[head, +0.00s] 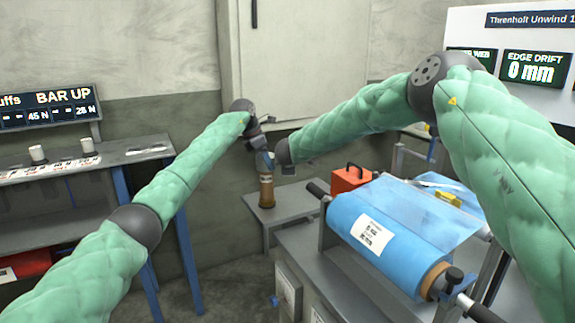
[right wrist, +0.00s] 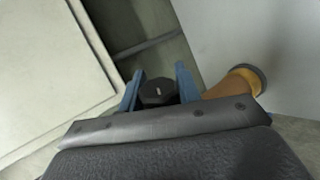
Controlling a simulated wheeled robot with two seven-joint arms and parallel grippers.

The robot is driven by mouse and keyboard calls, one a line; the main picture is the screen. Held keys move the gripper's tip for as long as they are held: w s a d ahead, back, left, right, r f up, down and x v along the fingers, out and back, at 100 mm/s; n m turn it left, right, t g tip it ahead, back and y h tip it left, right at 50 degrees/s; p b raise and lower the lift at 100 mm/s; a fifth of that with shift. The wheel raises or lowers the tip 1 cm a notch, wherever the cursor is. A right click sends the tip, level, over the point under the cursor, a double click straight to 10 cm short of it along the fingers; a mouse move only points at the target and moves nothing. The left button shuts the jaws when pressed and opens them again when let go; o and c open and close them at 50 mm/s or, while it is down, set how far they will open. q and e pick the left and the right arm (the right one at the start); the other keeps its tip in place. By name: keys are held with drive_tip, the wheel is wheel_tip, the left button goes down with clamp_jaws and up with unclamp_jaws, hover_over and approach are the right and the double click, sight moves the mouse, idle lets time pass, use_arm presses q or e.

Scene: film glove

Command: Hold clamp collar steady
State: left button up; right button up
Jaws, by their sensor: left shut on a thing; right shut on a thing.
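A brown upright cylinder (head: 266,190) stands at the small grey bench in the head view. My left gripper (head: 267,160) comes down onto its top, with blue fingers shut there. The exact grip is too small to make out. My right gripper (right wrist: 158,90) is shut on a black round part (right wrist: 157,93) in the right wrist view, with a blue finger on each side. This part may be the clamp collar; I cannot tell for sure. The brown cylinder also shows in the right wrist view (right wrist: 233,83), beside the right finger, with a dark ring at its end.
A blue film roll (head: 375,235) on a machine fills the lower right. A red box (head: 350,178) stands behind it. A workbench (head: 95,165) with a display (head: 50,106) is at the left. A grey wall cabinet (head: 300,60) is behind my grippers. Floor shows between the benches.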

drive_tip(key=shift+f, duration=0.1)
drive_tip(key=o, duration=1)
drive_tip(key=shift+c, duration=0.2)
drive_tip(key=v, duration=1.2)
drive_tip(key=shift+w, duration=0.1)
